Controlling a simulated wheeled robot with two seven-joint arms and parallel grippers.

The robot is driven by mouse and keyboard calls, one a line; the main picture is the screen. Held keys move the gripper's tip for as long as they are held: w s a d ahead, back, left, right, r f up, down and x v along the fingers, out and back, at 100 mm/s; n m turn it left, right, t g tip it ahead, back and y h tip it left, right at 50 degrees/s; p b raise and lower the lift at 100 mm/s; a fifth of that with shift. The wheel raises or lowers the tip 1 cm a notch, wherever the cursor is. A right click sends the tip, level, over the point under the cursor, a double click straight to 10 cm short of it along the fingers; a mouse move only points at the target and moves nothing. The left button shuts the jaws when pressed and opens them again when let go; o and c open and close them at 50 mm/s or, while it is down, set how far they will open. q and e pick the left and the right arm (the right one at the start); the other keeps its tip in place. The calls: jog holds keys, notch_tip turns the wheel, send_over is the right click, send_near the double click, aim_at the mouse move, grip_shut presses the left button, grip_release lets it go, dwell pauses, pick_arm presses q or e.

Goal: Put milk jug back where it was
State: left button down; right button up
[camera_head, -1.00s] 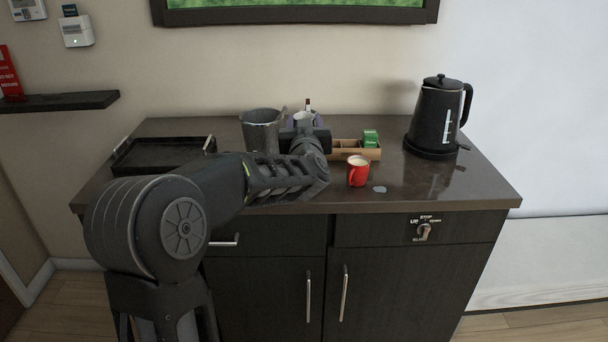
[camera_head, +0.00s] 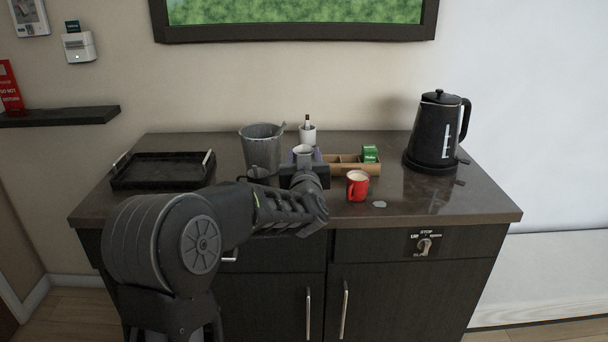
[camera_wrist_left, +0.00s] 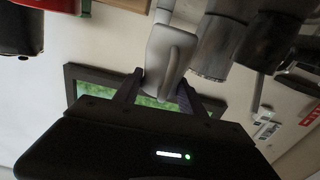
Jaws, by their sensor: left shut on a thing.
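The milk jug (camera_head: 303,149) is small and pale grey-white. In the head view it shows just above my left gripper (camera_head: 304,163), at the left end of the wooden organizer. In the left wrist view the jug (camera_wrist_left: 168,52) sits between the two fingers of my left gripper (camera_wrist_left: 160,88), which is shut on it. The gripper hides the jug's lower part in the head view, so I cannot tell whether its base touches the counter. My right gripper is not in view.
A metal bucket (camera_head: 261,150) stands left of the jug, a white holder (camera_head: 307,135) behind it. The wooden organizer (camera_head: 345,169) and red mug (camera_head: 357,187) are at right, with a small pale spot (camera_head: 379,204). A black tray (camera_head: 163,182) and kettle (camera_head: 434,135) stand farther out.

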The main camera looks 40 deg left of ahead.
pick_arm(q)
jog(key=shift+f+b, duration=0.3)
jog(key=shift+f, duration=2.15)
jog(key=shift+f, duration=0.15)
jog(key=c, duration=0.7)
grip_release()
jog(key=shift+o, duration=0.2)
jog(key=shift+r, duration=0.25)
jog(key=v, duration=1.2)
jog(key=shift+f, duration=0.1)
